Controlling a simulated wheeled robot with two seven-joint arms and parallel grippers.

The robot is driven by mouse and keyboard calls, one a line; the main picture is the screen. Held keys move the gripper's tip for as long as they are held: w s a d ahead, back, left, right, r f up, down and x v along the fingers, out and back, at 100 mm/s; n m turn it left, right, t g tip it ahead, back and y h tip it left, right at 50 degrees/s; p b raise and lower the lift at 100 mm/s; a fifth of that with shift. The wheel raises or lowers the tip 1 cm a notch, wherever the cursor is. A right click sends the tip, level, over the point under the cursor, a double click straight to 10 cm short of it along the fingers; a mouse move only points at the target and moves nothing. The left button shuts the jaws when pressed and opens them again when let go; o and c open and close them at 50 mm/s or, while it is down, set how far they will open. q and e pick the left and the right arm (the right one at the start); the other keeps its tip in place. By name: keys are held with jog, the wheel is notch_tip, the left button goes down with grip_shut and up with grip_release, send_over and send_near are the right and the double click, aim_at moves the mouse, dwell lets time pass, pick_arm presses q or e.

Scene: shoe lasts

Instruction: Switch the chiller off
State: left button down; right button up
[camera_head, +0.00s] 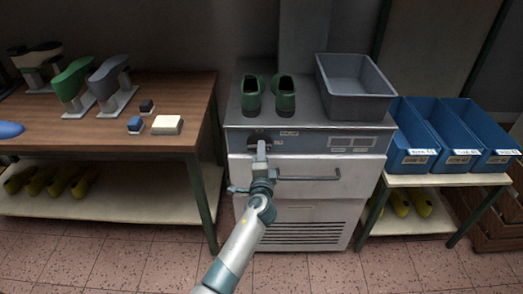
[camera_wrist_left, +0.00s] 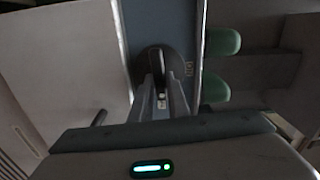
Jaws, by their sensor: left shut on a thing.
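The chiller (camera_head: 310,215) is a grey cabinet in the middle of the head view, with a drawer handle, a vent grille and a control strip near its top. My left gripper (camera_head: 261,148) reaches up to the left part of that strip. In the left wrist view, the fingers of my left gripper (camera_wrist_left: 162,98) are shut on a dark round knob (camera_wrist_left: 152,60) on the strip. The gripper hides most of the knob in the head view, so its setting is hard to tell. My right gripper is not in view.
Two green shoes (camera_head: 268,96) and a grey bin (camera_head: 355,88) stand on the chiller's top. A wooden table (camera_head: 60,140) with shoe lasts is at left. Blue bins (camera_head: 412,140) stand on a shelf at right. The tiled floor in front is clear.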

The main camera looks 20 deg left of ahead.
pick_arm(q)
jog(key=shift+m, duration=0.6)
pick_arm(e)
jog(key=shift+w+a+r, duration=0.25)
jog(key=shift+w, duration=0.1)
pick_arm(q)
jog(key=c, duration=1.7)
grip_release()
jog(key=shift+s+f, duration=0.1)
